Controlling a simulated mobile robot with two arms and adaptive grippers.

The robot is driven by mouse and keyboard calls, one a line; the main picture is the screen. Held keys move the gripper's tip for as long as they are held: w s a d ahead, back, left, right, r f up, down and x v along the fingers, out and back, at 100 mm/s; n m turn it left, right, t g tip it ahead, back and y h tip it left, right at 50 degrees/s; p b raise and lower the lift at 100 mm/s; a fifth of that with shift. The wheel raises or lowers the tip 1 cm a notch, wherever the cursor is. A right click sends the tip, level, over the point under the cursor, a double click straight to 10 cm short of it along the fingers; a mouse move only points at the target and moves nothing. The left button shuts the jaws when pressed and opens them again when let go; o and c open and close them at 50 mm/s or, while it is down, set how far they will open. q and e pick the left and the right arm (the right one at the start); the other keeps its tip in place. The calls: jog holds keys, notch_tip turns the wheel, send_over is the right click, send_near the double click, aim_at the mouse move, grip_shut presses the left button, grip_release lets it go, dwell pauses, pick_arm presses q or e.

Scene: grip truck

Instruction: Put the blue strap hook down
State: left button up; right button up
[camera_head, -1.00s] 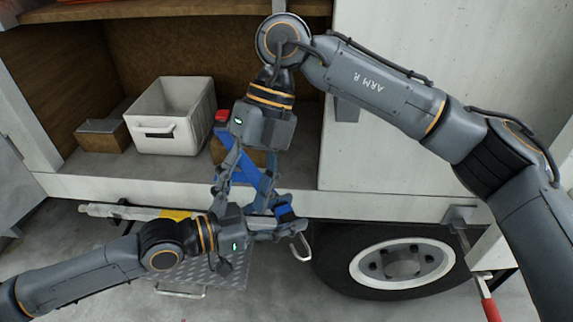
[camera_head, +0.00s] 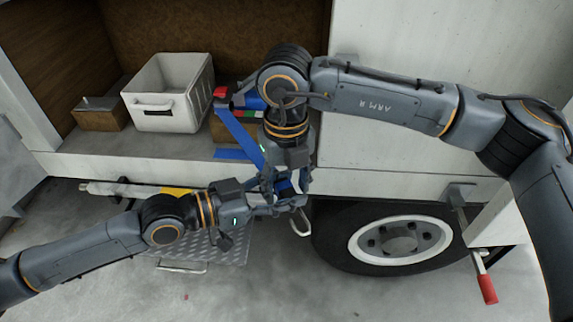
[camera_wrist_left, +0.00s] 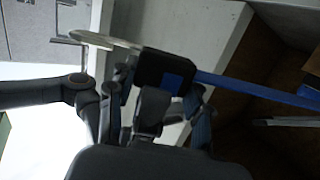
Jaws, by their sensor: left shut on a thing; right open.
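The blue strap hook has a pale metal hook (camera_head: 301,222) at the truck's lower edge, just past my left gripper (camera_head: 282,202). My left gripper is shut on it. In the left wrist view, the curved metal hook (camera_wrist_left: 92,40) and dark buckle (camera_wrist_left: 160,68) lie at the fingers. The blue strap (camera_head: 240,135) runs from the truck bay down to the grippers, and it also shows in the left wrist view (camera_wrist_left: 255,87). My right gripper (camera_head: 284,186) is open, pointing down right beside the left fingers. Overlap hides whether they touch.
A white bin (camera_head: 168,100) and a small brown box (camera_head: 100,115) stand in the open truck bay. A wheel (camera_head: 400,240) is below right, with a red-handled lever (camera_head: 487,288). A metal step plate (camera_head: 205,245) is below the left arm.

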jog(key=shift+f, duration=0.8)
jog(key=shift+c, duration=0.4)
grip_shut()
pick_arm(q)
jog(key=o, duration=1.3)
jog(key=shift+a, duration=0.1)
